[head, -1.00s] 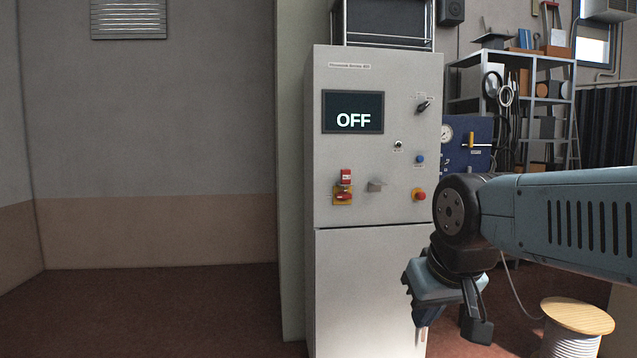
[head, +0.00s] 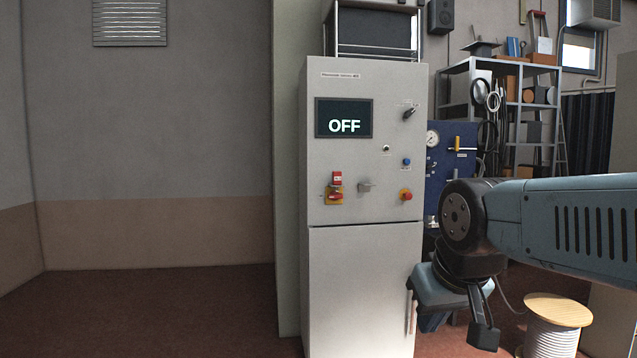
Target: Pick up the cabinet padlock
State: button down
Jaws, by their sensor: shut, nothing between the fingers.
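A small red item with a white label (head: 337,179), which looks like the padlock, sits on the front of the grey cabinet (head: 363,285). My gripper (head: 483,335) is at the lower right, pointing down, in front of and to the right of the cabinet. It is shut and empty, well apart from the red item. Its fingertips show only partly.
The cabinet screen (head: 344,118) reads OFF. A grey lever (head: 365,186) and a red button (head: 405,194) stick out of the panel. A cable spool (head: 556,312) stands on the floor at right, near my arm. The floor left of the cabinet is clear.

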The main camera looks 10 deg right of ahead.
aim_at(336, 177)
jog(key=z, duration=0.2)
jog(key=i, duration=1)
jog(key=u, duration=2.2)
jog(key=i, duration=1.55)
jog(key=u, duration=0.05)
